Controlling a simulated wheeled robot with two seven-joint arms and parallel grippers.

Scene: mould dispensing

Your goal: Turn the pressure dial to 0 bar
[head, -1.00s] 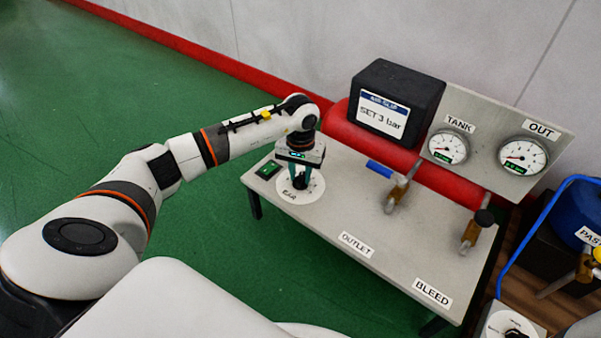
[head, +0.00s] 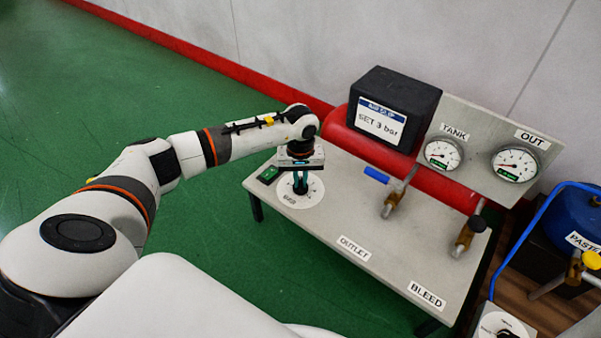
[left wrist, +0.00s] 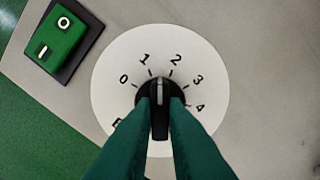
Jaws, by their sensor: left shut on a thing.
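The pressure dial (head: 312,197) is a white round scale at the left end of the grey panel's top. In the left wrist view its scale (left wrist: 118,55) shows figures 0 to 4, with other lettering partly hidden by a finger. The black knob (left wrist: 160,90) has a white line pointing up, between 1 and 2. My left gripper (head: 300,186) is above the dial, its teal fingers pointing down. In the left wrist view its fingers (left wrist: 160,112) are shut on the knob, one on each side. My right gripper is not in view.
A green switch (left wrist: 63,35) sits close beside the dial. Two valves, one with a blue lever (head: 377,174), stand farther right. TANK (head: 443,154) and OUT (head: 515,164) gauges and a black SET 3 bar box (head: 395,105) are behind. The panel's middle (head: 335,205) is clear.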

